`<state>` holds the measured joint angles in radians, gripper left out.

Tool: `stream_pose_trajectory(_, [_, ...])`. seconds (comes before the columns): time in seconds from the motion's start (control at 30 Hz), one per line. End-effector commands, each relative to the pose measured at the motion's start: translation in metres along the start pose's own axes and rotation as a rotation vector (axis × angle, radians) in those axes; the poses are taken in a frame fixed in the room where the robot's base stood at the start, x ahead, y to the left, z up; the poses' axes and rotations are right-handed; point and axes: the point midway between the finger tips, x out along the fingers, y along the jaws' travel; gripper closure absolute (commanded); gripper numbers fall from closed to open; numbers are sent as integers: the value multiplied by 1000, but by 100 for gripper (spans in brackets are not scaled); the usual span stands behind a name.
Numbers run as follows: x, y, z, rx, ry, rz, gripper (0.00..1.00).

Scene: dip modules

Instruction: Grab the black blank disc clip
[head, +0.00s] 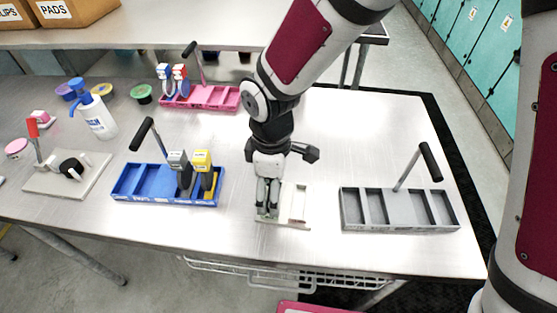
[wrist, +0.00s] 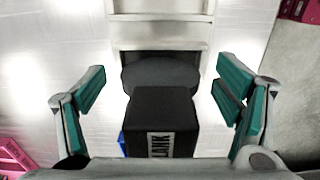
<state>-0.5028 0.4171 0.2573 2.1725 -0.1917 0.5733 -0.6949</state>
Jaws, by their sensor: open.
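The black blank disc clip (wrist: 165,108) shows in the wrist view as a black block with a pale label reading "LANK", with a dark rounded part beyond it. It sits at one compartment of a cream tray (wrist: 160,32). My gripper (wrist: 162,88) is open, with one green-padded finger on each side of the clip and a visible gap on both sides. In the head view my gripper (head: 267,208) points down over the left part of the cream tray (head: 299,203) and hides the clip there.
A blue tray (head: 140,184) with a grey clip (head: 179,165) and a yellow clip (head: 203,161) stands to the left. A grey handled tray (head: 400,224) stands to the right. A pink tray (head: 215,97) is behind. Bare table lies between the trays.

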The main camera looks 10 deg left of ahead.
Motion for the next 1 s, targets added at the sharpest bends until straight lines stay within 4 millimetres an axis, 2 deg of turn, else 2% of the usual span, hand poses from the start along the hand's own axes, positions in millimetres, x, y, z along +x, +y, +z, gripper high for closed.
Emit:
stream_pose_trajectory(0.27, [3,0,0,0,1,1,16])
stream_pose_trajectory(0.5, [3,0,0,0,1,1,67])
stream_pose_trajectory(0.57, [3,0,0,0,1,1,68])
stream_pose_trajectory(0.6, [3,0,0,0,1,1,72])
stream_pose_trajectory(0.83, [2,0,0,0,1,1,72])
stream_pose_trajectory(1.0, [-7,1,0,1,2,2,72])
